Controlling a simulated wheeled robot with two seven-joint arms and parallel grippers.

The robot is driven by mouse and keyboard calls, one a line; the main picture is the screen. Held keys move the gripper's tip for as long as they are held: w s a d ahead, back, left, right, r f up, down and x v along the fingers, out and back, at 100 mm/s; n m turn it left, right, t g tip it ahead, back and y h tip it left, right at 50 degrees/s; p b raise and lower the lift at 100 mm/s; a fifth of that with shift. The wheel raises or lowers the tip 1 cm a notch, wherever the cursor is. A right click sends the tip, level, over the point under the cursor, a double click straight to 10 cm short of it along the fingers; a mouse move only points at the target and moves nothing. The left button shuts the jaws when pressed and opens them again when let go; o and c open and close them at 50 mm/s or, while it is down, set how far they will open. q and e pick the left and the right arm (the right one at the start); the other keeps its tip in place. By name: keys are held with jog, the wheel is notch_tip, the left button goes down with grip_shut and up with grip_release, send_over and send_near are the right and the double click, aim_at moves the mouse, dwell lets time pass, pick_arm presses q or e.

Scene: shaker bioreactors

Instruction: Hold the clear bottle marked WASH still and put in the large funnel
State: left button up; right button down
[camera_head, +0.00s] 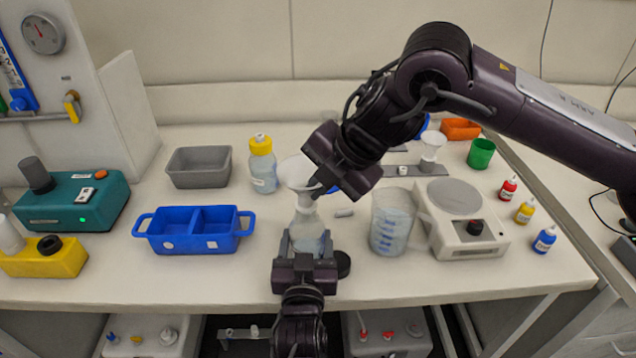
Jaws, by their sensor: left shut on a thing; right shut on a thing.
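The clear bottle (308,229) stands upright on the bench near the front edge. Its WASH marking cannot be read from here. My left gripper (306,248) is shut around its lower body from the front. The large white funnel (297,172) is above the bottle, wide end up, with its stem at the bottle's mouth. My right gripper (318,172) is shut on the funnel's right side. I cannot tell how deep the stem sits in the neck.
A measuring jug (391,226) and a scale (466,222) stand close on the right. A yellow-capped bottle (262,168) is behind left. A blue two-part tray (194,231) and a grey bin (199,168) are left. A dark cap (342,263) lies beside my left gripper.

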pick_arm(q)
jog(key=shift+f, duration=0.35)
pick_arm(e)
jog(key=shift+f, duration=0.25)
jog(key=c, duration=1.5)
grip_release()
jog(key=shift+r, duration=0.1)
pick_arm(q)
jog(key=o, duration=1.3)
jog(key=shift+w+r, duration=0.1)
pick_arm(e)
jog(key=v, duration=1.1)
jog(key=shift+s+d+r, duration=0.1)
jog(key=shift+d+r, duration=0.15)
jog(key=shift+r, duration=0.05)
